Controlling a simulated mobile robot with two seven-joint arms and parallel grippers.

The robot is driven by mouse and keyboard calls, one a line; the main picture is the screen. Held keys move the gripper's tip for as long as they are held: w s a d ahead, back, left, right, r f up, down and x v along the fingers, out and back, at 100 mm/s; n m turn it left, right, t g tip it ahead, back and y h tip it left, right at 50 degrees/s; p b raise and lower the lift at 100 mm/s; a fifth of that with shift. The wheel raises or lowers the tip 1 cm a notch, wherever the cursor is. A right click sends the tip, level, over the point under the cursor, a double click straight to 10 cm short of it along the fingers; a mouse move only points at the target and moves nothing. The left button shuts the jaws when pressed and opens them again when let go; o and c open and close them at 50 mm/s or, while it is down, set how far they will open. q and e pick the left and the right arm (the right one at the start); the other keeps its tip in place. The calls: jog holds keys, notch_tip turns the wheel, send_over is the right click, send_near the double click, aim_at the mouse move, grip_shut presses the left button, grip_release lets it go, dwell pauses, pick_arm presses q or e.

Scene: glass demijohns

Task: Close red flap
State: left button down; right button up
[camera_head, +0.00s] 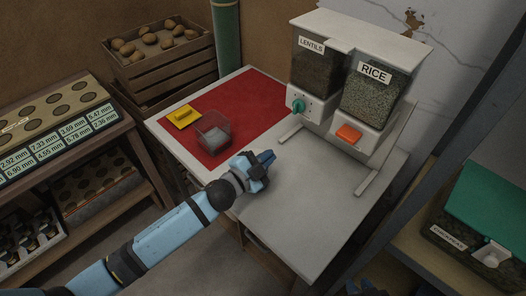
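The red flap (348,133), orange-red in colour, sits low on the front of the dispenser bin labelled RICE (373,105). It appears to stick out a little; I cannot tell how far open it is. My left gripper (268,158) is above the grey tabletop, to the left of the flap and lower in the picture, clear of it. Its fingers are small and seen at an angle, so I cannot tell their opening. Only a bit of my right gripper (367,287) shows at the bottom edge, well below the flap.
Left of RICE is a LENTILS bin (316,77) with a green knob (298,106). A clear cup (214,136) and yellow item (183,116) are on the red mat (245,95). The tabletop (300,205) is bare in front. A green-lidded container (490,213) stands right.

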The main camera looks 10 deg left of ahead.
pick_arm(q)
jog(key=shift+s+d+f+m+b, duration=0.2)
jog(key=shift+f+m, duration=0.35)
jog(key=shift+m, duration=0.6)
jog(key=shift+s+d+f+m+b, duration=0.1)
jog(key=shift+d+f+m+b, duration=0.35)
jog(key=shift+m, duration=0.65)
jog(key=shift+s+f+m+b, duration=0.15)
jog(key=shift+f+m, duration=0.5)
jog(key=shift+m, duration=0.5)
jog(key=c, duration=1.3)
grip_release()
jog(key=b+v, duration=0.1)
jog(key=v, duration=1.2)
jog(key=shift+s+a+b, duration=0.2)
jog(key=shift+s+b, duration=0.15)
